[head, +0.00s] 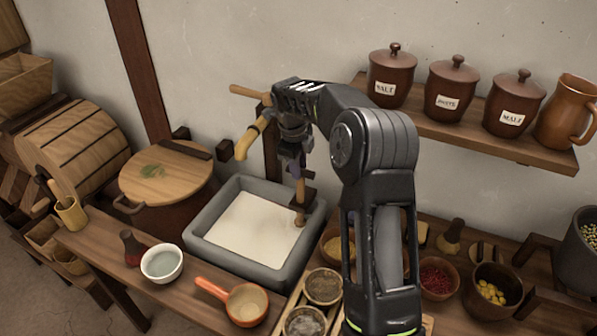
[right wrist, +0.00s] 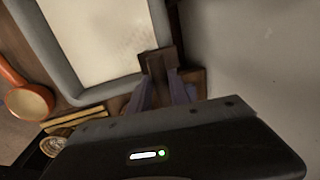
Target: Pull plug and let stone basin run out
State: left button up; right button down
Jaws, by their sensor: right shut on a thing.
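The stone basin (head: 205,246) is a grey square trough on the wooden bench, holding a level whitish liquid (head: 255,225). The wooden plug (head: 300,190) is an upright brown stick at the basin's right inner side, with a dark block around it. Its lower end shows near the liquid; I cannot tell whether it sits in the drain. My right gripper (head: 297,170) is above that side, shut on the stick's upper part. In the right wrist view the plug (right wrist: 157,62) shows between the purple fingers, beside the basin rim (right wrist: 65,62). My left gripper is out of view.
A wooden spout (head: 250,140) hangs above the basin's back. A white bowl (head: 162,263) and an orange-handled ladle (head: 245,302) stand in front. Small bowls and a tray crowd the right; lidded jars (head: 451,90) line the wall shelf.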

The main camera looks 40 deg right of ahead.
jog(key=shift+w+d+r, duration=0.15)
jog(key=shift+r, duration=0.1)
jog(key=c, duration=1.6)
grip_release()
jog(key=shift+r, duration=0.1)
jog(key=shift+c, duration=0.2)
jog(key=o, duration=0.4)
notch_tip(320, 180, up, 7)
jog(key=a+b, duration=0.1)
jog(key=shift+s+a+r, duration=0.2)
jog(key=shift+s+a, duration=0.1)
jog(key=shift+s, duration=0.15)
jog(key=shift+f, duration=0.1)
